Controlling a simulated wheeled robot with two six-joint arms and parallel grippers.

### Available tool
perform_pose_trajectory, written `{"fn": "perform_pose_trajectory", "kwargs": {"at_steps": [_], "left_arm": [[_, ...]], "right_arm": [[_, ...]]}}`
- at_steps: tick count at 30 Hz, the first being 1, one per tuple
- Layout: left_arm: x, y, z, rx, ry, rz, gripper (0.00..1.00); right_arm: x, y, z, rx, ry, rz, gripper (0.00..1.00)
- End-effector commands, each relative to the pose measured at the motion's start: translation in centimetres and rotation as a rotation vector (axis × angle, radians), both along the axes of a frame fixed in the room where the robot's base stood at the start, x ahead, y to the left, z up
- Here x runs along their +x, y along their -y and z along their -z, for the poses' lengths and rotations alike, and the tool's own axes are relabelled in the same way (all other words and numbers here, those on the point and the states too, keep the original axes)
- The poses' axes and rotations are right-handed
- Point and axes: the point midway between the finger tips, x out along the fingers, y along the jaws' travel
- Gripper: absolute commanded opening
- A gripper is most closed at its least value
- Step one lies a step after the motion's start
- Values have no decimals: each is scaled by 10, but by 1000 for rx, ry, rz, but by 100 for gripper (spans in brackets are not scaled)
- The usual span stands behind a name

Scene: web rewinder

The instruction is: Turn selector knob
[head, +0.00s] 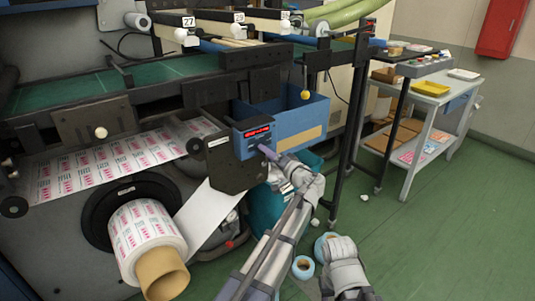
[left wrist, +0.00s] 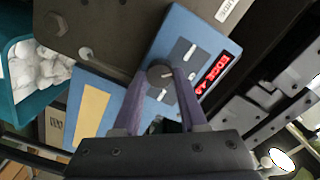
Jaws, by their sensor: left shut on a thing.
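The selector knob (left wrist: 158,73) is a small round dark knob with a light pointer mark, on the face of a blue control box (left wrist: 185,42). In the head view the blue control box (head: 254,138) hangs on the machine's front, and my gripper hides the knob there. My left gripper (head: 266,151) reaches up to the box from below. In the left wrist view its two purple fingers (left wrist: 160,76) close on the knob from either side.
A red lit display (left wrist: 219,72) sits beside the knob. A printed roll (head: 143,232) projects from the machine at lower left. A grey cart (head: 433,88) stands at right, with clear green floor (head: 440,230) in front.

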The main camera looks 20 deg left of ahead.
Motion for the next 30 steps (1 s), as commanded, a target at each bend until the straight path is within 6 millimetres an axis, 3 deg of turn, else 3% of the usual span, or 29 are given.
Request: {"fn": "perform_pose_trajectory", "kwargs": {"at_steps": [8,30], "left_arm": [[0,0,0,49,-64,1,0],[1,0,2,396,-509,0,0]], "right_arm": [[0,0,0,0,0,0,50],[0,0,1,0,0,0,50]]}}
